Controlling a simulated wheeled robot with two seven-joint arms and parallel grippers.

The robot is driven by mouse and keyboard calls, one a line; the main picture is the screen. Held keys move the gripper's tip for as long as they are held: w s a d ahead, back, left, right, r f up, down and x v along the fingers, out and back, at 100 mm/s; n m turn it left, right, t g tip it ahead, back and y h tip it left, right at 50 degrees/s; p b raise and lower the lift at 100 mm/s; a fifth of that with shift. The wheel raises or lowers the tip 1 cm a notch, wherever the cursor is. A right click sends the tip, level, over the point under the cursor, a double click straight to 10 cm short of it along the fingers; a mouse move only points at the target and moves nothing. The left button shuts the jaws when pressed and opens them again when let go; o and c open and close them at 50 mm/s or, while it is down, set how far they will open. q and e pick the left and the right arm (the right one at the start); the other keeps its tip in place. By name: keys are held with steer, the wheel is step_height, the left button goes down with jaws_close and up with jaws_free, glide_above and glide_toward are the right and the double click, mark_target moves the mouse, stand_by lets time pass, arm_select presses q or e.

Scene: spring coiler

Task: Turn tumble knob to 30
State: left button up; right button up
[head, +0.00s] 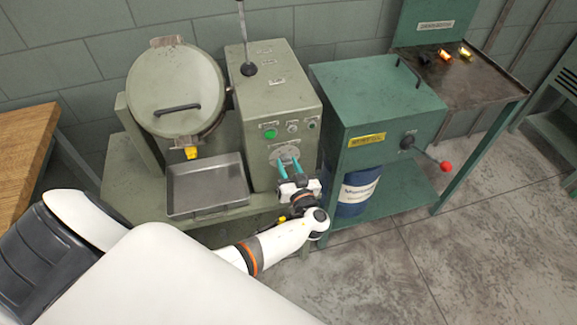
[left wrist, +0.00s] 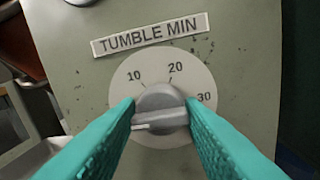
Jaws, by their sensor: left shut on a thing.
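The tumble knob (left wrist: 163,107) is a grey round knob with a raised bar, on a pale dial (left wrist: 125,88) marked 10, 20 and 30. A label above reads TUMBLE MIN (left wrist: 150,34). The bar's white line points left, below the 10, away from the 30 at the right. My left gripper (left wrist: 162,116) has its teal fingers on both sides of the knob, shut on it. In the head view my left gripper (head: 288,168) reaches the dial on the front of the green-grey machine (head: 262,105). The knob is hard to make out there. My right gripper is not in view.
A green button (head: 270,133) and smaller controls sit above the dial. A metal tray (head: 207,185) and a round lidded drum (head: 176,90) are to the left. A green cabinet with a red-ended lever (head: 445,166) stands at the right. Open floor lies at the lower right.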

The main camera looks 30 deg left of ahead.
arm_select(q)
steer(key=n+p, duration=0.1)
steer(key=n, duration=1)
steer(key=n+t+h+p, duration=0.1)
steer(key=n+p, duration=0.1)
steer(key=n, duration=1)
steer(key=n+p, duration=0.2)
steer(key=n, duration=0.9)
steer(key=shift+s+f+n+t, duration=0.2)
steer(key=shift+s+n+t, duration=0.05)
steer(key=shift+n+t, duration=0.15)
steer(key=shift+m, duration=0.3)
